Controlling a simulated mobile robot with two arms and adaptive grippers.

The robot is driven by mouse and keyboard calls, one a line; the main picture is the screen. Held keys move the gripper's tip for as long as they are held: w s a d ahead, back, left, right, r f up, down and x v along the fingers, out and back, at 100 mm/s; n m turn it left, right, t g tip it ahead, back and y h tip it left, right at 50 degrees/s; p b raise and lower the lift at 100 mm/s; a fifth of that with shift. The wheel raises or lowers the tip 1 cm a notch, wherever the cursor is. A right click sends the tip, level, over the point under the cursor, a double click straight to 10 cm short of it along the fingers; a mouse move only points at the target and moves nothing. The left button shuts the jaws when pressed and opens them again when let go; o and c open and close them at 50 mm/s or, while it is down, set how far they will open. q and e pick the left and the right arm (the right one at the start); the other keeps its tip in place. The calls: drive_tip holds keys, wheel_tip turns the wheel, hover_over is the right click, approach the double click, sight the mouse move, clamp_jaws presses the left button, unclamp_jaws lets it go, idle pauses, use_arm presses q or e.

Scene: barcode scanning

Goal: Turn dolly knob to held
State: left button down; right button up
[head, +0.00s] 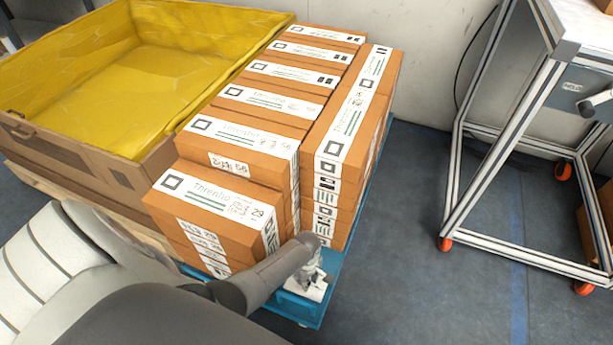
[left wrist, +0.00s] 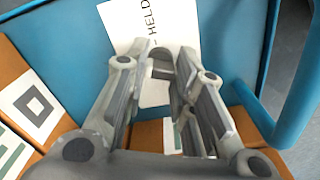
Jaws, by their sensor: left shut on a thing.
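The blue dolly (head: 302,309) stands under the stacked boxes, its near corner bare. A white label (left wrist: 135,22) reading HELD lies on its blue panel in the left wrist view; part of it also shows in the head view (head: 319,292). My left gripper (head: 310,272) is at this corner and points down at the label. In the left wrist view its fingers (left wrist: 163,72) are shut around a small grey knob (left wrist: 162,63) beside the word HELD. The fingers hide most of the knob, so I cannot tell its exact setting. My right gripper is not in view.
Orange-brown boxes (head: 215,200) with white labels are stacked on the dolly right beside my left gripper. A large carton lined with yellow film (head: 90,80) stands at left. A wheeled metal-frame cart (head: 515,120) stands at right. Blue floor (head: 410,270) between is clear.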

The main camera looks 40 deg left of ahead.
use_arm(q)
drive_tip(key=shift+m, duration=0.3)
drive_tip(key=shift+r+m+p, duration=0.1)
drive_tip(key=shift+m+p, duration=0.2)
drive_tip(key=m+p, duration=0.1)
drive_tip(key=m, duration=0.1)
drive_tip(key=shift+m, duration=0.3)
drive_tip(key=m, duration=0.3)
drive_tip(key=shift+m+p, duration=0.4)
drive_tip(key=shift+m, duration=0.8)
drive_tip(key=shift+s+d+m+p, duration=0.1)
drive_tip(key=shift+m+p, duration=0.2)
drive_tip(key=shift+m, duration=1.6)
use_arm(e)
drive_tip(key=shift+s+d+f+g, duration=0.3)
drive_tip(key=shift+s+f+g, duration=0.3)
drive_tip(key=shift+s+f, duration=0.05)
